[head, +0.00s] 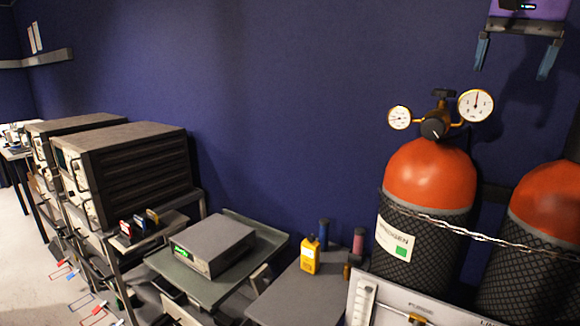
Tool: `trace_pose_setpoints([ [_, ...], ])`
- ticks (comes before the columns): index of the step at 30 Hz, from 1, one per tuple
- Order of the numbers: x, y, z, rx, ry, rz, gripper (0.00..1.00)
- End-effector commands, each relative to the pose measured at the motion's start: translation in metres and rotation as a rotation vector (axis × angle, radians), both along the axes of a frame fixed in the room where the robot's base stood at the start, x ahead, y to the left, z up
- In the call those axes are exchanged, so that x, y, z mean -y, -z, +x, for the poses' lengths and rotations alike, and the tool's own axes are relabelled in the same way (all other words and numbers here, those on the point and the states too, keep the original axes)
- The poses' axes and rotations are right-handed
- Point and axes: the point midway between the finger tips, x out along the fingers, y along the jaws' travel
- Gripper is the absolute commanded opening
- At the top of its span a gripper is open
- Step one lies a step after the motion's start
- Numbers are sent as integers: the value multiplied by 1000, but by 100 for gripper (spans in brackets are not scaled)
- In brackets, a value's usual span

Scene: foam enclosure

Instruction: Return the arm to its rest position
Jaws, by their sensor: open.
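My gripper (511,72) shows at the top right of the head view, hanging down from my purple wrist (540,8), which the frame edge cuts off. Its two blue fingers are wide apart, with only the dark blue wall seen between them. It is open and empty. In the picture it is above and to the right of the pressure gauges. The rest of my arm is out of view.
Two orange-topped gas cylinders (430,175) (550,195) stand chained at right, one with gauges (475,105). Large rack instruments (135,175) are left. The upper middle shows bare wall.

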Motion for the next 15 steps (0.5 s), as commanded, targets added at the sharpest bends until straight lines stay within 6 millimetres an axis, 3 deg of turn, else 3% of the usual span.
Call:
trace_pose_setpoints([
  [3,-11,28,-36,56,-129,-23,82],
  [15,-37,148,-142,236,-550,-153,82],
])
